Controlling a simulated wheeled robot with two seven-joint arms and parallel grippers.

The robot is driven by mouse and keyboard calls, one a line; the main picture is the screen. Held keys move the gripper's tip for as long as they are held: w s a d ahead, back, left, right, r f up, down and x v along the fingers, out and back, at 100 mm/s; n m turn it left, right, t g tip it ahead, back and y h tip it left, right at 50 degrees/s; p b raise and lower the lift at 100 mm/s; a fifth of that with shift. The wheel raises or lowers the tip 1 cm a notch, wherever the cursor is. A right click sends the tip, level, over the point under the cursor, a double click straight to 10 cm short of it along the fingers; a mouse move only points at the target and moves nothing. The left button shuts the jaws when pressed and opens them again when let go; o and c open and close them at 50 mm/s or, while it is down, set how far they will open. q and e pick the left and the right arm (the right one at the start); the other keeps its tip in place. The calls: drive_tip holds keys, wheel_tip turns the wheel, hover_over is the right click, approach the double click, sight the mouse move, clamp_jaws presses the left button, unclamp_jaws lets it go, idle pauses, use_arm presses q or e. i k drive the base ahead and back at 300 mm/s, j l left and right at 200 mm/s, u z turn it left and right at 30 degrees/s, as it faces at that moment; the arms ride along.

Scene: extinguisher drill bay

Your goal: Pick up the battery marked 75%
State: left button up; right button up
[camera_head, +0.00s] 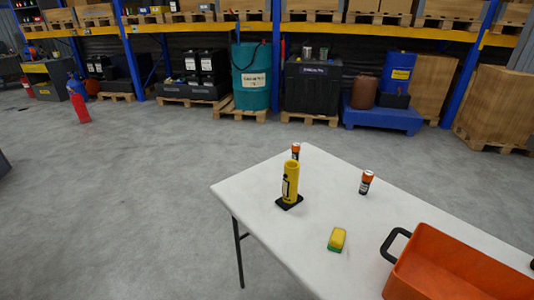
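Two battery-like cylinders with orange tops and dark lower parts stand upright on the white table (262,208). One battery (366,183) is right of the table's middle, in the open. The other battery (296,149) stands near the far corner, its lower part hidden behind a yellow cylinder. Any charge marking, such as 75%, is too small to read on either. Neither of my grippers shows in the head view.
The yellow cylinder (290,184) stands upright on a black base. A yellow and green block (337,240) lies nearer. An orange crate (445,265) with a black handle fills the table's right part. Shelving, drums and pallets line the back; grey floor (130,190) is open at left.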

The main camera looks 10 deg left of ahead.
sight(295, 147)
drive_tip(key=u, duration=0.95)
drive_tip(key=i+j+u, duration=0.3)
drive_tip(key=i, duration=0.5)
drive_tip(key=i+j+u, duration=0.1)
drive_tip(key=i+u, duration=0.25)
drive_tip(key=i, duration=0.45)
drive_tip(key=i+z, duration=0.25)
drive_tip(key=i, duration=0.25)
drive_tip(key=i+z, duration=0.25)
drive_tip(key=i, duration=0.2)
drive_tip(key=i+j+z, duration=0.25)
drive_tip(key=i, duration=0.2)
drive_tip(key=i+l+z, duration=0.15)
drive_tip(key=z, duration=0.25)
drive_tip(key=i+z, duration=0.6)
drive_tip(key=z, duration=0.15)
drive_tip(key=i+j+z, duration=0.1)
drive_tip(key=i+z, duration=0.25)
drive_tip(key=i+l+z, duration=0.1)
drive_tip(key=i+z, duration=0.55)
drive_tip(key=i, duration=0.2)
drive_tip(key=i+j+z, duration=0.2)
drive_tip(key=i+z, duration=0.15)
drive_tip(key=i, duration=0.05)
